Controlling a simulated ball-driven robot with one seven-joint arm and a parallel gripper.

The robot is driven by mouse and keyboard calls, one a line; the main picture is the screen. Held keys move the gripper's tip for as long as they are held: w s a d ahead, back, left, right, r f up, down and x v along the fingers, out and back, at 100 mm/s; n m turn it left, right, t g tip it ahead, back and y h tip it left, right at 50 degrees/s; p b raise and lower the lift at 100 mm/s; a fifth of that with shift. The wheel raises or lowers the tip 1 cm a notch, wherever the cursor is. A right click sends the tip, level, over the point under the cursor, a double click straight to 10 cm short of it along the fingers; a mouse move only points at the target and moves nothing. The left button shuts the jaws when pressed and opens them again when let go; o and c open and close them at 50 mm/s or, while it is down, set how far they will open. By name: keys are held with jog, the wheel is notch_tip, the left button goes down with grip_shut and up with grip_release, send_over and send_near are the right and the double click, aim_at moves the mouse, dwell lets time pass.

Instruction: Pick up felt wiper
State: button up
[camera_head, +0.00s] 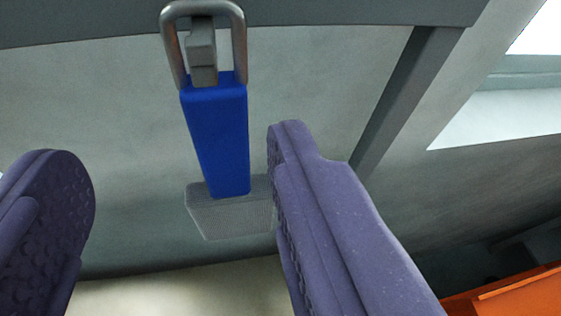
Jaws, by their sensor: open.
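The felt wiper seems to be the upright blue bar (217,140) with a grey, fine-textured pad (228,222) at its lower end, in the head camera view. A metal loop (240,45) and a small grey block (202,50) are at its upper end. My gripper (178,145) is open, with one purple finger at the left and the other at the right. The blue bar appears between the fingers, closer to the right one. The right finger overlaps the pad's right edge in the picture. I see no clear contact, and the depth gap is hard to judge.
A dark grey beam (330,12) crosses the top of the view, and a slanting grey post (405,90) runs down at the right. A pale surface (140,90) lies behind the bar. An orange part (520,295) is at the lower right. The space left of the bar looks clear.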

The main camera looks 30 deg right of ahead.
aim_at(218, 123)
jog(key=p+x, duration=0.1)
jog(key=x, duration=0.1)
jog(key=p+x, duration=0.1)
jog(key=x, duration=0.2)
jog(key=d+f+p+x, duration=0.1)
jog(key=x, duration=0.2)
jog(key=shift+s+d, duration=0.15)
jog(key=shift+s, duration=0.25)
jog(key=c, duration=1)
jog(key=shift+c, duration=0.2)
